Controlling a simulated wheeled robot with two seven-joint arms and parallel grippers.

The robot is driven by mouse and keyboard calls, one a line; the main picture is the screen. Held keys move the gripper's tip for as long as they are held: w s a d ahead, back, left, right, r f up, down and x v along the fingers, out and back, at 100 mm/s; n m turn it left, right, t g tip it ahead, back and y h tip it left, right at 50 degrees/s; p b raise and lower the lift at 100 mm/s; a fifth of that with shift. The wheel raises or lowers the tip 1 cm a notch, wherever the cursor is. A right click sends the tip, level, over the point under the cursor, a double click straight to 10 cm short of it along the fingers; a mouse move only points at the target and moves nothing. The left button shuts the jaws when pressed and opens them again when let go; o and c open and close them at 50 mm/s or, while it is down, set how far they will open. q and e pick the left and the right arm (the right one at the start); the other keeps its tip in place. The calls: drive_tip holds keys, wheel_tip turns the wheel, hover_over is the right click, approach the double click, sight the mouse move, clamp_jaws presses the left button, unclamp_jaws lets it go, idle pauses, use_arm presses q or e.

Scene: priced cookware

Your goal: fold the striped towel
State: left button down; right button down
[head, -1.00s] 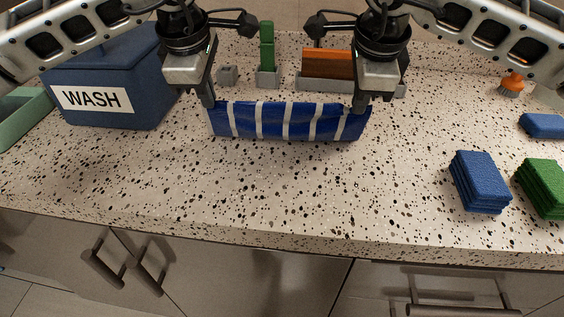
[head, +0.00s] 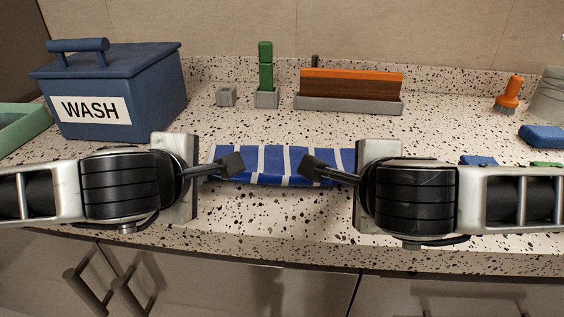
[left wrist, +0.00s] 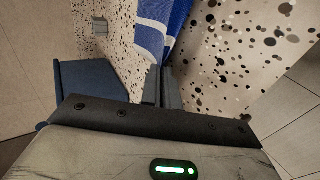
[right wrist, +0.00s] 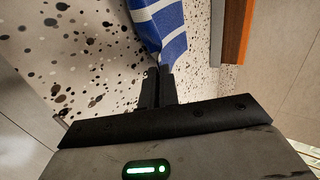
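The blue towel with white stripes (head: 272,166) is stretched between my two arms over the middle of the counter in the head view. In the left wrist view, my left gripper (left wrist: 162,74) has its fingers close together with an edge of the towel (left wrist: 155,30) between the tips. In the right wrist view, my right gripper (right wrist: 160,74) is likewise shut on the towel's other end (right wrist: 162,25). I cannot tell how far the towel is off the counter.
A blue bin labelled WASH (head: 115,95) stands at the back left beside a green tray (head: 20,125).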

use_arm(q)
drive_tip(key=c, duration=1.3)
unclamp_jaws()
use_arm(e)
drive_tip(key=c, duration=1.3)
unclamp_jaws()
use_arm(q)
drive_tip(key=s+r, duration=0.1)
drive_tip(key=r, duration=0.2)
drive_tip(key=s+r, duration=0.1)
drive_tip(key=r, duration=0.2)
drive_tip(key=s+r, duration=0.2)
drive_tip(key=r, duration=0.1)
use_arm(e)
drive_tip(key=s+r, duration=0.1)
drive_tip(key=r, duration=0.2)
drive_tip(key=s+r, duration=0.1)
drive_tip(key=r, duration=0.2)
drive_tip(key=s+r, duration=0.2)
drive_tip(key=r, duration=0.1)
